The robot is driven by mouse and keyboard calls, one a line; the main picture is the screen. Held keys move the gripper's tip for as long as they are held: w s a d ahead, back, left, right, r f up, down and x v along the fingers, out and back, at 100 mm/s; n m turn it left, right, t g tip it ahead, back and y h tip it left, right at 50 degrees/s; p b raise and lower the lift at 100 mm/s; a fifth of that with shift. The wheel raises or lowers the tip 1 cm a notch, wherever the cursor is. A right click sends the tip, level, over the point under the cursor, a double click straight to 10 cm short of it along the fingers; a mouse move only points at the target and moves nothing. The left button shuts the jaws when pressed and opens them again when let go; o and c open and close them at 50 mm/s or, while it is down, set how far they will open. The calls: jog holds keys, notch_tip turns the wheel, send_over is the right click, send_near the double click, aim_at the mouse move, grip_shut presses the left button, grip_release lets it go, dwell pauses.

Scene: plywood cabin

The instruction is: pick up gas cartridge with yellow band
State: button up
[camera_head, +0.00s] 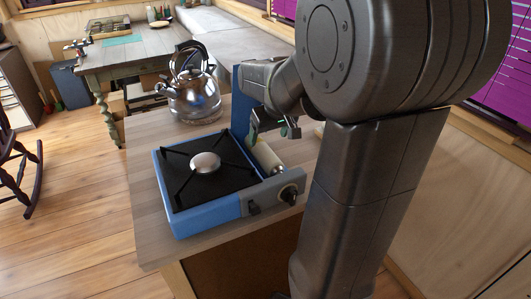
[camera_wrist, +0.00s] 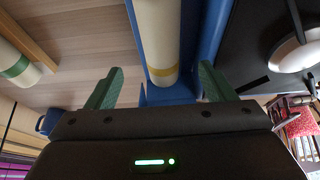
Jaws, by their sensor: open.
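The cream gas cartridge (camera_wrist: 158,32) with a yellow band lies in the blue side compartment of the camping stove (camera_head: 182,222). In the head view the cartridge (camera_head: 267,158) shows partly below my gripper (camera_head: 272,131), beside the black burner top. In the wrist view my gripper (camera_wrist: 158,88) is open, with its green fingers on either side of the cartridge's line and the yellow band between them in the picture. The fingers look apart from the cartridge; their exact height above it is hard to tell. Part of the cartridge is out of frame.
A second cream cartridge (camera_wrist: 17,66) with a green band is at the left of the wrist view. A steel kettle (camera_head: 194,96) stands on the wooden counter (camera_head: 146,215) behind the stove. The stove's blue lid (camera_head: 243,112) stands upright near my arm.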

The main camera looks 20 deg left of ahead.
aim_at(264, 148)
jog(key=x, duration=0.8)
jog(key=shift+s+p, duration=0.1)
jog(key=shift+p, duration=0.2)
jog(key=shift+c, duration=0.3)
jog(key=c, duration=1.1)
